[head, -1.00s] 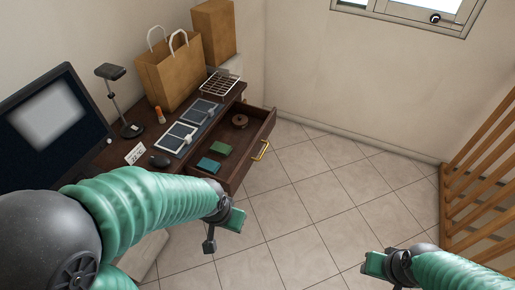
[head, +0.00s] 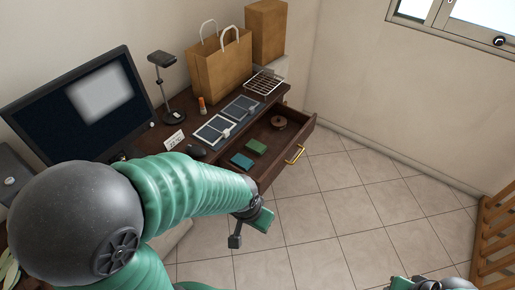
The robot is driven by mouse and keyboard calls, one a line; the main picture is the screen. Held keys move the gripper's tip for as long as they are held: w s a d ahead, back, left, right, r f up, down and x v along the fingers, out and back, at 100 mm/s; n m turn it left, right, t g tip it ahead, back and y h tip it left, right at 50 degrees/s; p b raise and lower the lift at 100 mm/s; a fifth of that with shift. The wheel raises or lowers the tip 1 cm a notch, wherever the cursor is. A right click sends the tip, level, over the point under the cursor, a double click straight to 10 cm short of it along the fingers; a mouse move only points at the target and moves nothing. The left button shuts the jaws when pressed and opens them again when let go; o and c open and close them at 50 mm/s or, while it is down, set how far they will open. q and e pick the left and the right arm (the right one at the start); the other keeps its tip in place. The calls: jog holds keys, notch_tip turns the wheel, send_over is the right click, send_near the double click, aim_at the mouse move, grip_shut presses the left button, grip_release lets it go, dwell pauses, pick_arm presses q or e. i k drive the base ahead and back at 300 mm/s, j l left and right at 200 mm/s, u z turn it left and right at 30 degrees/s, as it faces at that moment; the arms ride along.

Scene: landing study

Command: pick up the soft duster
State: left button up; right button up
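I cannot make out a thing that is clearly a soft duster. The open desk drawer (head: 283,146) holds a green block-like item (head: 256,146), a teal flat item (head: 242,161) and a brown round item (head: 278,122). My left gripper (head: 254,226) hangs over the floor, in front of and below the drawer in the picture. It touches nothing that I can see, and its finger gap is not clear. My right gripper (head: 400,284) is cut off by the bottom edge, with only its top showing.
The dark desk (head: 190,133) bears a monitor (head: 92,105), a lamp (head: 162,80), a paper bag (head: 222,68), a wire rack (head: 264,82) and framed panels (head: 213,131). A wooden railing (head: 494,240) stands at right. The tiled floor (head: 350,215) between is clear.

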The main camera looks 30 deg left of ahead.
aim_at(255, 146)
jog(key=u, duration=2.8)
jog(key=z, duration=1.8)
jog(key=i+l, duration=0.2)
jog(key=i, duration=0.2)
jog(key=i+l, duration=0.25)
jog(key=i, duration=0.2)
jog(key=i+l+z, duration=0.1)
jog(key=i, duration=0.3)
jog(key=i+l, duration=0.3)
jog(key=i+z, duration=0.05)
jog(key=i, duration=0.05)
